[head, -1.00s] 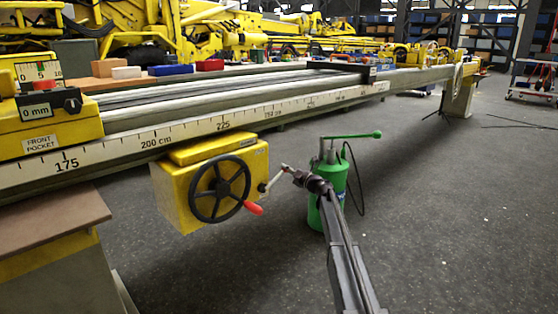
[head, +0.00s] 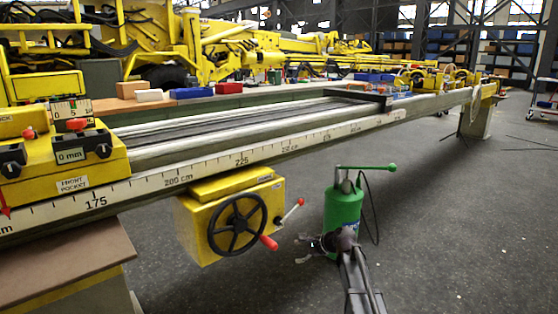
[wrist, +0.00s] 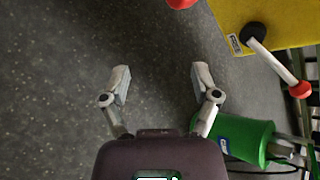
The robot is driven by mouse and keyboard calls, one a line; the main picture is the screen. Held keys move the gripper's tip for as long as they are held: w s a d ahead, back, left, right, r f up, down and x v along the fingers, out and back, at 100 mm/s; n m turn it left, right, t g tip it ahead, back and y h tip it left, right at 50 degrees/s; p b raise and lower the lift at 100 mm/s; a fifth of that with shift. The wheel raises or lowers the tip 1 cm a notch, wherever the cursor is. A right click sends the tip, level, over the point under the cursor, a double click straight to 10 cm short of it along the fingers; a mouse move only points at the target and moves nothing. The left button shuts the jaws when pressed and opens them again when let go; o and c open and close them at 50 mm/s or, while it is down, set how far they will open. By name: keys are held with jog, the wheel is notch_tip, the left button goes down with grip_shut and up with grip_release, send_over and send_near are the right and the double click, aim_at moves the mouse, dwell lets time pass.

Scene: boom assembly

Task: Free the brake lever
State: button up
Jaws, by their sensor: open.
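The brake lever (head: 289,212) is a pale rod with a red knob, on the right side of the yellow box under the beam. It slants up and right from its dark hub. In the wrist view the lever (wrist: 274,63) is at the upper right, its red knob clear of the fingers. My gripper (head: 301,250) is open and empty, below the lever and apart from it. In the wrist view both fingers of my gripper (wrist: 160,72) are spread over bare floor.
A black handwheel (head: 236,225) with a red handle is on the box's front, left of the lever. A green hand pump (head: 343,208) with a hose stands on the floor close to my gripper. The long beam (head: 240,160) runs overhead of the box.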

jog(key=s+d+n+g+h+p, duration=0.4)
jog(key=s+n, duration=0.4)
jog(key=s, duration=0.6)
jog(key=s+d+n+g+h+p, duration=0.2)
jog(key=s+d+n+h+p, duration=0.35)
jog(key=s, duration=0.85)
notch_tip(320, 180, up, 38)
jog(key=n+p, duration=0.1)
jog(key=p, duration=3.4)
jog(key=shift+d+f, duration=0.15)
jog(key=shift+s+n, duration=0.1)
jog(key=shift+n, duration=0.15)
jog(key=c, duration=0.3)
